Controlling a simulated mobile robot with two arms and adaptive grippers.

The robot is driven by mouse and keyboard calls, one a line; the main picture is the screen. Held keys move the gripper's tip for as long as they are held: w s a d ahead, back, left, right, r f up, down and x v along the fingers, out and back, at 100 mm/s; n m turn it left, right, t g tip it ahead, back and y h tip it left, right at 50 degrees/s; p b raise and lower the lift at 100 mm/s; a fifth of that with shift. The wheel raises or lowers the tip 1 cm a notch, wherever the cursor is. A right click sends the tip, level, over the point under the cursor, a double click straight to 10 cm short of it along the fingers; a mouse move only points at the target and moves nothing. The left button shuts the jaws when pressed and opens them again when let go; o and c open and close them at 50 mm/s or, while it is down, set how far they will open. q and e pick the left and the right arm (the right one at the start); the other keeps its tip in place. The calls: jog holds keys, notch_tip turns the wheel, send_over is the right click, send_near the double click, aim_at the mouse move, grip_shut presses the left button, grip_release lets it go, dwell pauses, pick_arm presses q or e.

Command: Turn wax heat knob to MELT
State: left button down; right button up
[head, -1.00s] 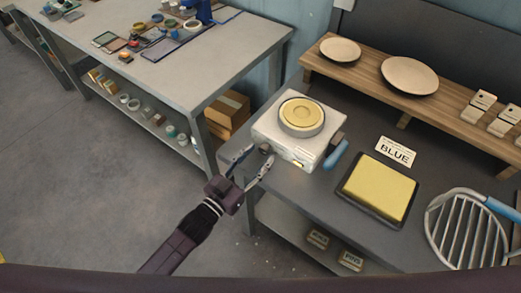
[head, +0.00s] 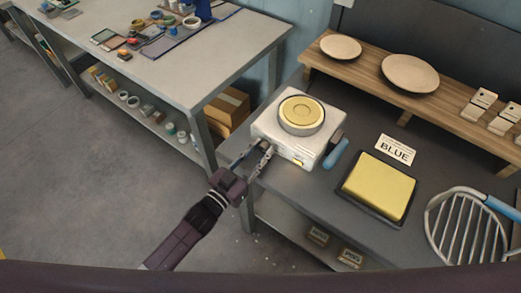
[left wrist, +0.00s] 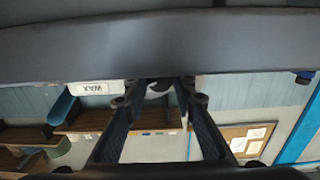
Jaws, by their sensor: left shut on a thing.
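The white wax heater (head: 318,145) stands on the dark bench, with a round pan of yellow wax (head: 301,112) on top. The knob's setting cannot be read. A "WAX" label (left wrist: 93,88) shows beside the fingers in the left wrist view. My right gripper is out of view.
A blue-handled tool (head: 336,153) lies right of the heater. Further right are a tray of yellow wax (head: 377,185), a "BLUE" card (head: 396,150) and a wire rack (head: 466,225). Plates (head: 410,74) sit on a wooden shelf behind. Floor left of the bench is clear.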

pick_arm(q)
jog(key=shift+m, duration=0.3)
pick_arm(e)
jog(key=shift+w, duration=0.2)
pick_arm(q)
jog(key=shift+m, duration=0.9)
jog(key=m+b, duration=0.1)
jog(key=m, duration=0.2)
jog(key=shift+s+d+m+b, duration=0.1)
jog(key=shift+m+b, duration=0.2)
jog(key=shift+m, duration=1.8)
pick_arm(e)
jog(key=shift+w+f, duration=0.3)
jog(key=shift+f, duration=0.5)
pick_arm(q)
jog(key=c, duration=1.8)
grip_release()
jog(key=shift+o, duration=1)
jog(key=shift+s, duration=0.1)
jog(key=shift+f, duration=0.15)
